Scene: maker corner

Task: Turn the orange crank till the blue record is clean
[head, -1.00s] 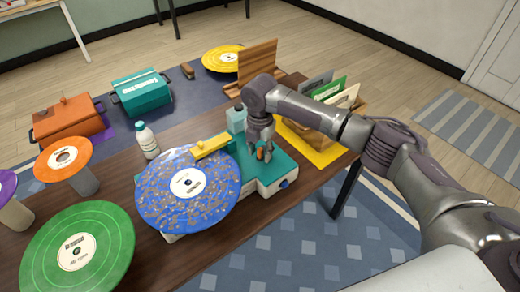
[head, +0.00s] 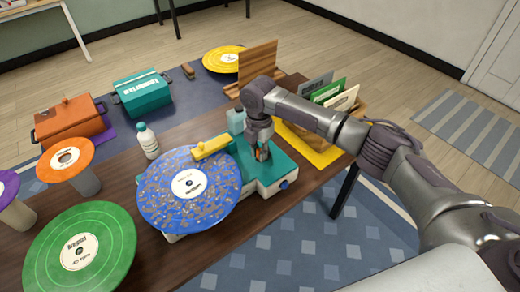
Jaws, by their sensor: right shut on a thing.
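The blue record (head: 160,205) lies flat on the teal record machine (head: 275,172). Brown-grey specks still cover much of its face around the white label (head: 188,183). A yellow arm (head: 211,147) reaches over the record's back edge. My right gripper (head: 262,154) points down at the machine's top, right of the record, and is shut on the orange crank. The fingers hide most of the crank; only a little orange shows between them. My left gripper is not in view.
A white bottle (head: 148,140) and a pale blue bottle (head: 236,120) stand near the machine. A green record (head: 105,270) and an orange one (head: 85,173) are at left. A wooden crate of sleeves (head: 312,128) stands behind my right arm.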

